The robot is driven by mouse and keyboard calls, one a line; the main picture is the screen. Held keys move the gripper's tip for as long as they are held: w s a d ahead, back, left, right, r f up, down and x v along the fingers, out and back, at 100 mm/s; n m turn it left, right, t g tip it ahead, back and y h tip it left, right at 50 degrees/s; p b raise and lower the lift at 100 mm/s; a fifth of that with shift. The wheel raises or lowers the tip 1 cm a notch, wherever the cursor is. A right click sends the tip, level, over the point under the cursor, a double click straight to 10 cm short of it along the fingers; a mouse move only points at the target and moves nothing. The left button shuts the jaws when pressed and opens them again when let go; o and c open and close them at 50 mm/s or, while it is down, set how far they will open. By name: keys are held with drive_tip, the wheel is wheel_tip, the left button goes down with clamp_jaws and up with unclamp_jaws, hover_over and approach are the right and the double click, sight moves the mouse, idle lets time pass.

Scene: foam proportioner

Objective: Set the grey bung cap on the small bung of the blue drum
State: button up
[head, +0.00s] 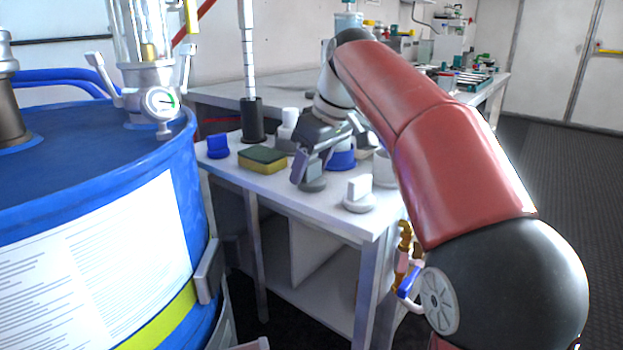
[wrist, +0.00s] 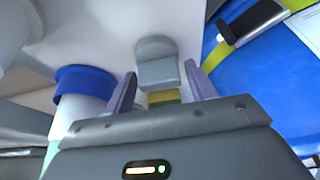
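The grey bung cap (head: 314,185), a round base with an upright grip tab, stands on the white table below my gripper (head: 309,168). In the wrist view the cap (wrist: 157,63) is centred ahead of my gripper (wrist: 160,82), around the gap between the fingertips. The fingers are apart, one to each side, with no clear contact. The blue drum (head: 60,195) stands at the left in the head view. Its top (head: 80,135) carries a clear-tubed fitting with a gauge and a metal fitting at the far left. I cannot make out its small bung.
The table (head: 250,180) also holds a blue cap (head: 218,146), a yellow-green sponge (head: 262,160), a black holder with a rod (head: 252,120) and a paler white cap (head: 358,194). Another blue-based item (head: 341,160) stands behind my gripper. A gap separates the table and drum.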

drive_tip(key=c, duration=0.8)
drive_tip(key=shift+r, duration=0.15)
drive_tip(key=shift+c, duration=0.2)
